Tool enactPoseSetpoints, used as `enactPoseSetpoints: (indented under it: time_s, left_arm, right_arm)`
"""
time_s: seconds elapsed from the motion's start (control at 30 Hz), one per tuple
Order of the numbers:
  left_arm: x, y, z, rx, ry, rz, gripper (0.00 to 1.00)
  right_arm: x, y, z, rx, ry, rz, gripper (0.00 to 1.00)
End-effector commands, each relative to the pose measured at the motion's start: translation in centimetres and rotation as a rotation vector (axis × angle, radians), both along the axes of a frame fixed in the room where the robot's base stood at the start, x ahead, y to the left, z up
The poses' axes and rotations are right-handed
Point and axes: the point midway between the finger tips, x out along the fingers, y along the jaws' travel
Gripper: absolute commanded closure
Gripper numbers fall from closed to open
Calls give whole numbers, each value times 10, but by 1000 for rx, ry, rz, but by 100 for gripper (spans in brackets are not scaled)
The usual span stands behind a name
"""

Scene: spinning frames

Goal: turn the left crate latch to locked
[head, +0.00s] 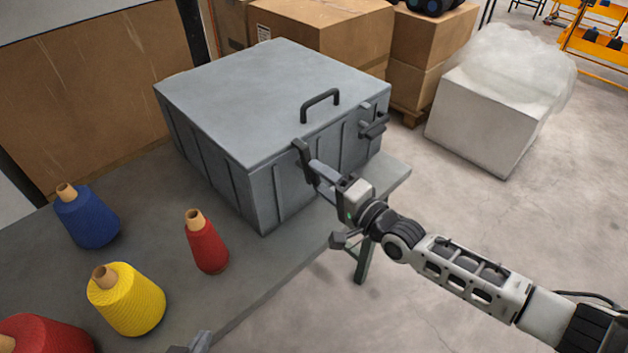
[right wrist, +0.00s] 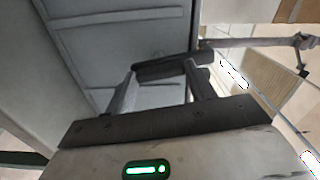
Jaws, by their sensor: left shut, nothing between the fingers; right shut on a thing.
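The grey crate (head: 235,95) stands closed on the table, with a dark handle on its lid. The left crate latch (head: 302,150) is a dark bar on the crate's front, near the lid edge, standing steeply and slightly tilted in the head view. My right gripper (head: 313,170) is shut on this latch; its fingers partly cover it. In the right wrist view the dark latch bar (right wrist: 165,68) lies across the fingertips (right wrist: 162,80). The right latch (head: 373,127) sticks out farther right, lying nearer level. My left gripper (head: 195,343) shows only partly at the bottom edge, shut and empty.
Blue (head: 87,217), yellow (head: 127,300) and red (head: 206,243) thread cones stand on the table (head: 160,190) left of the crate, with another red one at the corner. Cardboard boxes (head: 320,35) stand behind. A white wrapped block (head: 485,120) is on the floor at right.

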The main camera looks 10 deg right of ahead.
Motion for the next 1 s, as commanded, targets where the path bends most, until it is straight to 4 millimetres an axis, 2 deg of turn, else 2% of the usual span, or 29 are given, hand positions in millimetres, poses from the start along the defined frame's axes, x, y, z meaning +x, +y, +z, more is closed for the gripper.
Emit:
enactPoseSetpoints:
  time_s: [0.4,0.9,0.93,1.0]
  left_arm:
    - [-2,0,-4,2,2,-6,100]
    - [3,-1,0,1,-12,-8,100]
    - [3,-1,1,1,-12,-8,100]
    - [3,-1,1,0,-13,-8,100]
  right_arm:
    - [-2,-8,-1,139,89,-15,87]
    - [-2,-9,-1,156,101,-16,87]
    - [-2,-9,-1,156,101,-16,43]
    - [-2,-9,-1,156,100,-16,24]
